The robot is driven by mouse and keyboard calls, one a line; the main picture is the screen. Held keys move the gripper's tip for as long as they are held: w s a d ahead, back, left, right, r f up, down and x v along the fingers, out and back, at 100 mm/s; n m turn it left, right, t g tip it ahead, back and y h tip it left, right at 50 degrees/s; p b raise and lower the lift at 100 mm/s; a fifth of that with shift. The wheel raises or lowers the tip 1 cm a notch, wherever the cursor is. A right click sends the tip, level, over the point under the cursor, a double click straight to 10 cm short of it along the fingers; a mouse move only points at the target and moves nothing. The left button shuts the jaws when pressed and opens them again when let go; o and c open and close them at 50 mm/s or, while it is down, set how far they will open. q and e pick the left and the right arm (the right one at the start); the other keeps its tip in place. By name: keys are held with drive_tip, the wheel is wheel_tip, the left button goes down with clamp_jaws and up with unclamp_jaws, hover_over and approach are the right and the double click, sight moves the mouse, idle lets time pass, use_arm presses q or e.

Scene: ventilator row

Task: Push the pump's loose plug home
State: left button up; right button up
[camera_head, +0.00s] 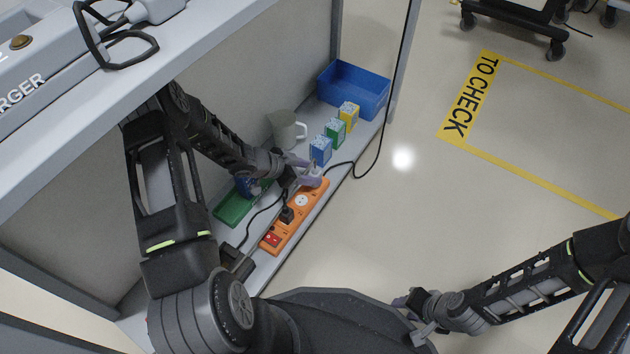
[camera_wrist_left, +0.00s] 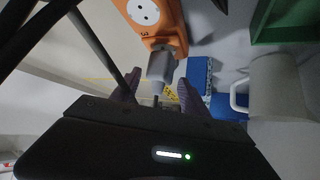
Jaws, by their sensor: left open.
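The orange power strip (camera_head: 283,232) lies along the lower shelf, with an open white socket (camera_head: 301,201), a black plug (camera_head: 287,214) and a red switch (camera_head: 271,240). A grey plug (camera_wrist_left: 162,66) is at the strip's far end in the left wrist view; I cannot tell how deep it sits. My left gripper (camera_head: 311,173) is over that end, and its open fingers show on either side of the grey plug in the left wrist view (camera_wrist_left: 157,88). My right gripper (camera_head: 408,318) is open and empty, over the floor away from the shelf.
A black cable (camera_head: 383,125) hangs at the shelf's front.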

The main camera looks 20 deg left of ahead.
use_arm(q)
drive_tip(key=shift+w+d+f, duration=0.3)
drive_tip(key=shift+w+f, duration=0.15)
idle(0.6)
clamp_jaws()
idle(0.3)
idle(0.3)
